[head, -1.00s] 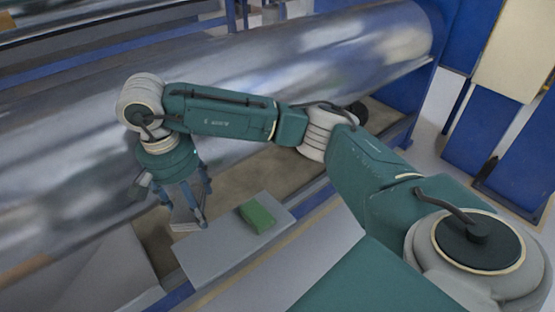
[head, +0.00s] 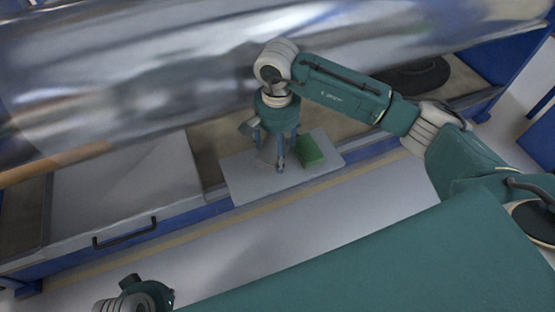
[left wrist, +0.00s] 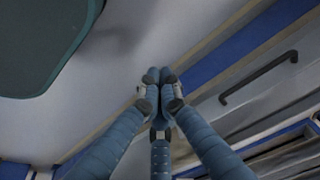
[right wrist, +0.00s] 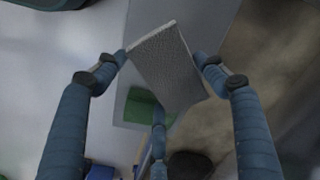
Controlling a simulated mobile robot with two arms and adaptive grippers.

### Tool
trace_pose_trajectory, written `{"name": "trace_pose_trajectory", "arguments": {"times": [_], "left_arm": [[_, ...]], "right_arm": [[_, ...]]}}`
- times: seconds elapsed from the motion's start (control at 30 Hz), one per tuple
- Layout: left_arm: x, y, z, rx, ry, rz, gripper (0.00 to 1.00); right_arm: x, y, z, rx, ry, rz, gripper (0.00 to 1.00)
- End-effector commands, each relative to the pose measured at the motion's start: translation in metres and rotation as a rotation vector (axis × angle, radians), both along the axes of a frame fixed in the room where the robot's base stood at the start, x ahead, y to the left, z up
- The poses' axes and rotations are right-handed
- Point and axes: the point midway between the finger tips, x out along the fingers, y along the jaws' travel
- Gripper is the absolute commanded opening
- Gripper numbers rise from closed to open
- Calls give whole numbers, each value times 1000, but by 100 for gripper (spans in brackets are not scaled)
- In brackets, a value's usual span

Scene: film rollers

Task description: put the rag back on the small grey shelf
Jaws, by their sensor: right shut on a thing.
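The rag (right wrist: 165,65) is a flat, light grey, woven-looking rectangle. My right gripper (right wrist: 162,58) is shut on it, with a finger at either side. In the head view the right gripper (head: 268,162) points down over the small grey shelf (head: 240,186), with the rag (head: 266,156) partly hidden between its fingers. I cannot tell whether the rag touches the shelf. The shelf also shows in the right wrist view (right wrist: 222,22). My left gripper (left wrist: 160,75) is shut and empty above the pale floor; in the head view only its arm shows, at the bottom left.
A green block (head: 310,151) lies on the shelf, close right of the right gripper. A large shiny roller (head: 150,75) runs behind. Left of the shelf is a grey drawer with a dark handle (head: 125,232). Pale floor lies clear in front.

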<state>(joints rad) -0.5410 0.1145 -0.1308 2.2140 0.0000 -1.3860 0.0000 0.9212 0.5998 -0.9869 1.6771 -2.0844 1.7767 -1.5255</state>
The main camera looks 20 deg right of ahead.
Motion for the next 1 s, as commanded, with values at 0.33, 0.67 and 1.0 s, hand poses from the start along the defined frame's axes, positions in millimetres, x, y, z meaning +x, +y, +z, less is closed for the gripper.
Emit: {"name": "trace_pose_trajectory", "arguments": {"times": [0.33,0.67,1.0], "left_arm": [[-1,0,18,-1,-13,1,0],[-3,1,26,-1,-15,1,0],[-4,1,29,0,-15,2,0]], "right_arm": [[-1,1,-38,1,4,0,49],[0,0,-48,0,-1,0,49],[0,0,-49,0,-1,0,78]]}}
